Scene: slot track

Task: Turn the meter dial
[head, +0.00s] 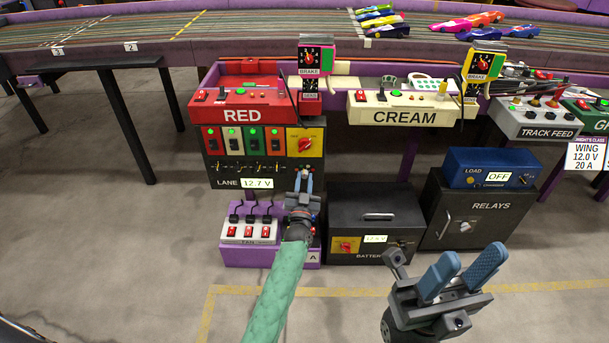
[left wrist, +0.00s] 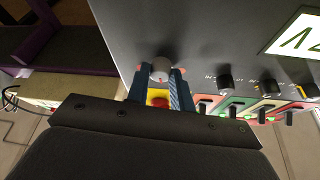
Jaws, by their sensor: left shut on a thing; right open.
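In the head view my left gripper (head: 303,180) is at the lower right of the lane box (head: 226,172) and hides the dial. The lane display (head: 257,183) beside it reads 12.7 V. My right gripper (head: 464,268) is open and empty, in front of the relays box and low in the view.
A yellow plate with a red rotary switch (head: 306,142) sits just above my left gripper. A purple tray of switches (head: 250,232) stands below left. The battery box (head: 376,212) and relays box (head: 486,218) stand to the right. The floor in front is clear.

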